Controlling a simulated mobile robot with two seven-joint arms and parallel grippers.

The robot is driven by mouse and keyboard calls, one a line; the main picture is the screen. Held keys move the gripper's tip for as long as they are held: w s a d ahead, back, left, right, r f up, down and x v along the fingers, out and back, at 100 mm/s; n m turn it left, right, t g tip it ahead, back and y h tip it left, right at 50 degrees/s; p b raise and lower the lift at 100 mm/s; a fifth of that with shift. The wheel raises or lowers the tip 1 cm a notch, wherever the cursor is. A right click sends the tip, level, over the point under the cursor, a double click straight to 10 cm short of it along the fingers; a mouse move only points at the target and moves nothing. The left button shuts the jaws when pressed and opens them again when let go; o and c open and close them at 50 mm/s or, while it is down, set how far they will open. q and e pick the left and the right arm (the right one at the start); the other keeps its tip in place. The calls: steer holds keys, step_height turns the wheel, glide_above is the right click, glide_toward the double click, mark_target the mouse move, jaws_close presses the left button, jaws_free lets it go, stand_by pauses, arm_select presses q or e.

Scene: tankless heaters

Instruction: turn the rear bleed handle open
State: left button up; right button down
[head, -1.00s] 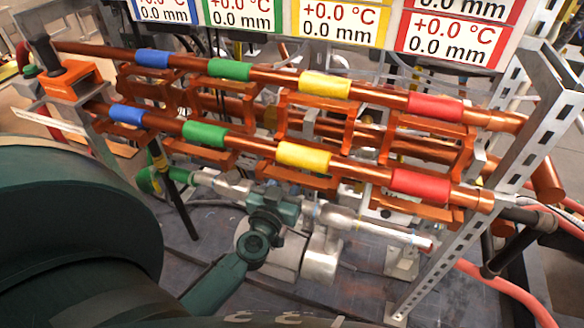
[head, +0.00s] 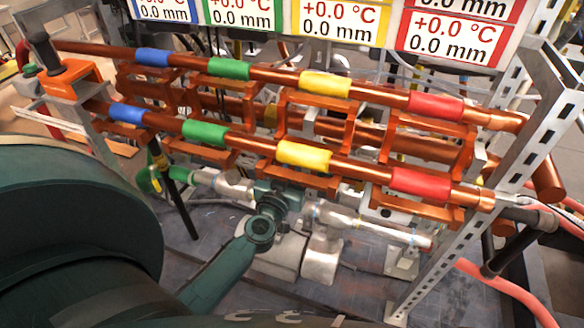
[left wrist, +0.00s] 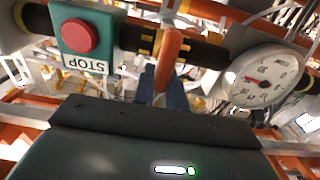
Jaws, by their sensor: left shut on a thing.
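An orange-red handle (left wrist: 171,45) stands out in the left wrist view, in front of a dark horizontal pipe (left wrist: 205,52). I take it to be the bleed handle. My left gripper (left wrist: 162,88) is shut on its near end, with the dark blue fingers close around it. Where the handle joins its valve is hard to make out. In the head view, my dark green arm links reach up to the lower copper pipe, and I cannot make out the fingers or the handle there. My right gripper is in neither view.
In the left wrist view, a red STOP button (left wrist: 80,37) is left of the handle and a round gauge (left wrist: 264,76) right. In the head view, copper pipes with coloured bands (head: 303,154) cross above my arm. A slotted metal post (head: 520,155) stands right.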

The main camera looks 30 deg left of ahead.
arm_select(q)
steer(key=shift+a+n, duration=0.1)
steer(key=shift+n, duration=0.2)
jaws_close()
steer(key=n, duration=0.1)
steer(key=n+p, duration=0.1)
steer(key=shift+s+a+n, duration=0.1)
steer(key=shift+a+n, duration=0.15)
steer(key=shift+n, duration=0.05)
steer(key=n, duration=0.4)
steer(key=a+f+n+b, duration=0.1)
steer(key=n, duration=0.3)
steer(key=f+n, duration=0.1)
steer(key=n, duration=0.4)
steer(key=shift+s+a+f+b, duration=0.1)
steer(key=shift+s+a+b, duration=0.1)
steer(key=shift+a+b, duration=0.15)
steer(key=shift+n, duration=0.3)
steer(key=o, duration=0.7)
jaws_free()
